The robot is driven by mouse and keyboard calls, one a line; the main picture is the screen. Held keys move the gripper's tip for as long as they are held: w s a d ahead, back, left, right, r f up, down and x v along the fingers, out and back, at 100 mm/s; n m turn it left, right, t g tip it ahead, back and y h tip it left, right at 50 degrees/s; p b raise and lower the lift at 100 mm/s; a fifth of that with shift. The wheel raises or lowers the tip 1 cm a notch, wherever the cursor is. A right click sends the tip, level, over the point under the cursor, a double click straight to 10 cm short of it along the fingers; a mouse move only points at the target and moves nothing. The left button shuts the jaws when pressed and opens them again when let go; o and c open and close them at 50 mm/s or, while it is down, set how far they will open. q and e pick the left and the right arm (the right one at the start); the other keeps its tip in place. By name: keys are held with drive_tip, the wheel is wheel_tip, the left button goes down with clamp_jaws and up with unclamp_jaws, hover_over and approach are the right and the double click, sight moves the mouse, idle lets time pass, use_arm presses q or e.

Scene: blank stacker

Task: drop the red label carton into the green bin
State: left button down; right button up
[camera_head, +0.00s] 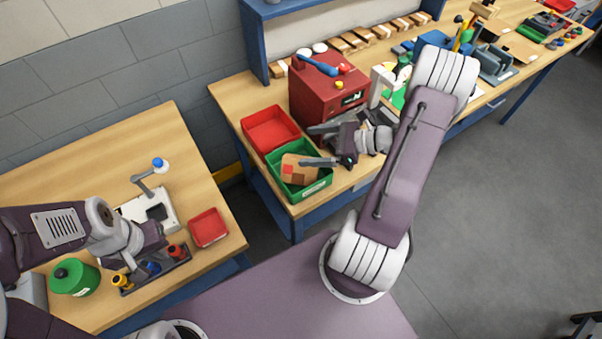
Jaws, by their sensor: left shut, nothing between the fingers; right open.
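The red label carton (293,168), a brown box with red patches, shows within the outline of the green bin (317,188). It looks tilted; I cannot tell whether it rests on the bin floor. My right gripper (311,146) is open above the bin's back right side, with one finger reaching over the bin beside the carton and the other further back. Part of the bin's inside is hidden by the carton and the finger. My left gripper (155,235) is shut and empty over the left table, near a dark tray (180,262).
A red bin (268,128) stands directly behind the green bin. A dark red machine (325,95) stands close behind my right gripper. The left table holds a green canister (75,276), a small red tray (208,227) and a white device (165,212).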

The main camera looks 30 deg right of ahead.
drive_tip(key=v, duration=0.7)
drive_tip(key=shift+b, duration=0.3)
